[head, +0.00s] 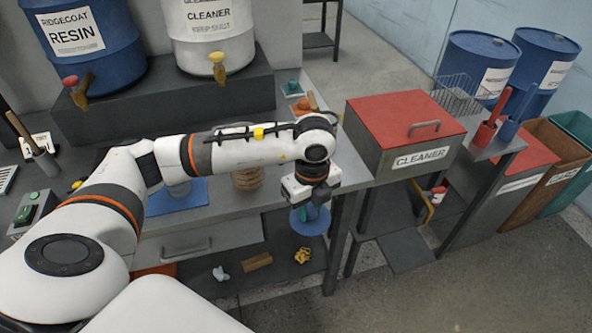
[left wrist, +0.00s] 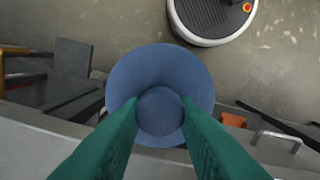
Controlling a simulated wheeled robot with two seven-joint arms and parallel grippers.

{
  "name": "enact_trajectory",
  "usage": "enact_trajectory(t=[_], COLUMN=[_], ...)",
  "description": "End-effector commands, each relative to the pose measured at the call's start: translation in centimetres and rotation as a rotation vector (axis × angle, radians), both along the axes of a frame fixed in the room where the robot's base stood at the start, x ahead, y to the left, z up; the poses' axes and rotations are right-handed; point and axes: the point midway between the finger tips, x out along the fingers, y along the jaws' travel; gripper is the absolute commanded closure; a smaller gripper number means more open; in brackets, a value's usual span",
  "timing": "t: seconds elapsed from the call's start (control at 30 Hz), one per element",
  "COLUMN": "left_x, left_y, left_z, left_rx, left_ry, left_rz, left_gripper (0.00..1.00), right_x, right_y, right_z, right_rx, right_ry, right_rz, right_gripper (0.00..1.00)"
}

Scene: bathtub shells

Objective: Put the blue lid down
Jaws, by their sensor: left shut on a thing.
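The blue lid (head: 300,225) is a round, shallow disc with a raised knob in the middle. My left gripper (head: 312,211), with green fingers, is shut on it and holds it in the air just off the bench's front right corner. In the left wrist view the blue lid (left wrist: 160,62) sits between the two green fingertips (left wrist: 160,112), which grip its knob from both sides. Floor and the bench edge show beneath and around it. The right gripper is not in view.
The grey bench (head: 222,205) carries a blue mat (head: 160,205) and a stack of round brown pieces (head: 248,179). Its lower shelf holds a brown block (head: 257,262) and crumpled yellow stuff (head: 302,256). A red-topped cleaner bin (head: 400,115) stands to the right.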

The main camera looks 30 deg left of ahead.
Motion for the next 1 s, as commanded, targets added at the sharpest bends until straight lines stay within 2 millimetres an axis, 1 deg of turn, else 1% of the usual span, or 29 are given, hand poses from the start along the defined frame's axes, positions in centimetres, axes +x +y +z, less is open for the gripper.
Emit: enact_trajectory(t=[0.03,0.1,0.2,0.3,0.53,0.77,0.8,0.83,1.0], left_x=[1.0,2.2,3.8,5.0,6.3,8.6,8.5,8.4,8.5], left_y=[1.3,2.7,4.5,5.9,7.4,10.1,10.0,10.0,10.0], left_z=[0.4,0.4,0.3,0.2,0.2,0.2,0.1,-0.2,-0.6], left_rx=[0.002,0.001,0.000,0.000,0.000,0.000,-0.001,-0.001,-0.001], left_ry=[-0.001,0.000,0.000,0.000,-0.001,-0.001,0.003,0.004,0.000], left_rz=[0.008,0.008,0.005,0.003,0.000,0.002,-0.001,-0.002,-0.002], left_gripper=[0.95,0.95,0.95,0.95,0.95,0.95,0.95,0.95,0.95], right_x=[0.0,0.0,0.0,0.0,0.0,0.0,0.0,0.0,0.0], right_y=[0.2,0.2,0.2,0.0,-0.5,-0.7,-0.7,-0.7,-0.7], right_z=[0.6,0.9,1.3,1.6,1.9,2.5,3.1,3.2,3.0], right_rx=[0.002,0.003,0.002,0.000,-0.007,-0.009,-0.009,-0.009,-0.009], right_ry=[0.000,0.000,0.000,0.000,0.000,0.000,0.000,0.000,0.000], right_rz=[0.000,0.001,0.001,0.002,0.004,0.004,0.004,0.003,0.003], right_gripper=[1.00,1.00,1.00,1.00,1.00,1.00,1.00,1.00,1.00])
